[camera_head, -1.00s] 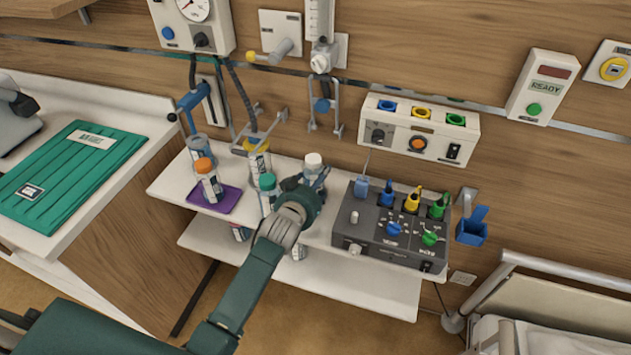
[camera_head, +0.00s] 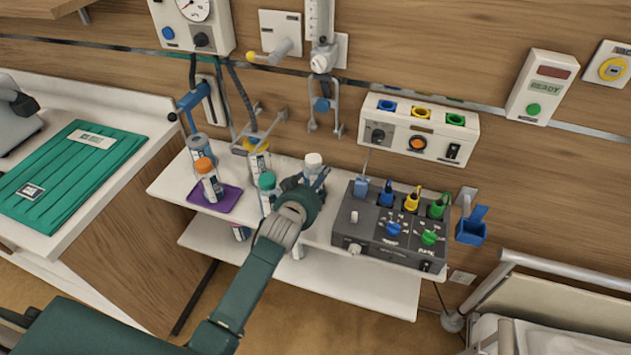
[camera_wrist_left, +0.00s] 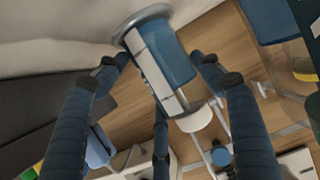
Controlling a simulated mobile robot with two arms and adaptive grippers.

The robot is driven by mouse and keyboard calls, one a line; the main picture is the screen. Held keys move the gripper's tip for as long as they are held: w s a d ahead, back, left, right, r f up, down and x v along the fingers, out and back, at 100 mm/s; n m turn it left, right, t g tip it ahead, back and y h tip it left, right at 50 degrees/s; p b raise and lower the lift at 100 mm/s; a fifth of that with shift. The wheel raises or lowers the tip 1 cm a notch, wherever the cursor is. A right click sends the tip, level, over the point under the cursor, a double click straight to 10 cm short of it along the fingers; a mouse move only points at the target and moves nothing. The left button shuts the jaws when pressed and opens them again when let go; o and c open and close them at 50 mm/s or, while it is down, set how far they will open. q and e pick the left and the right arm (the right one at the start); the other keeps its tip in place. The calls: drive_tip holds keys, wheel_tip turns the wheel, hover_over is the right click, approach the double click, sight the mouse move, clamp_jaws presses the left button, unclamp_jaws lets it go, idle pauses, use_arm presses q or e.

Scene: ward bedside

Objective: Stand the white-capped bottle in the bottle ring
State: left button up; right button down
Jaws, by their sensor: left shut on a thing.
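The white-capped bottle (camera_head: 314,161) is above the upper shelf, left of the grey control box, in the head view. My left gripper (camera_head: 307,180) is shut on it, and the wrist partly hides it. In the left wrist view the bottle (camera_wrist_left: 167,58) has a blue and white label and lies between my fingers (camera_wrist_left: 165,80). Its white cap (camera_wrist_left: 195,119) points to the lower part of that picture. A grey ring-like rim (camera_wrist_left: 141,20) shows around its other end, close to the pale shelf surface. I cannot tell how deep the bottle sits there. My right gripper is not in view.
A teal-capped bottle (camera_head: 267,190) stands close to the left of my gripper. An orange-capped bottle (camera_head: 206,182) stands on a purple tray (camera_head: 223,200). The grey control box (camera_head: 388,228) fills the shelf's right part.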

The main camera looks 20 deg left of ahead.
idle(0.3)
use_arm(q)
drive_tip(key=o, duration=1.5)
drive_tip(key=shift+c, duration=0.2)
drive_tip(key=shift+o, duration=0.3)
drive_tip(key=shift+f, duration=0.15)
drive_tip(key=shift+s, duration=0.1)
drive_tip(key=v, duration=0.8)
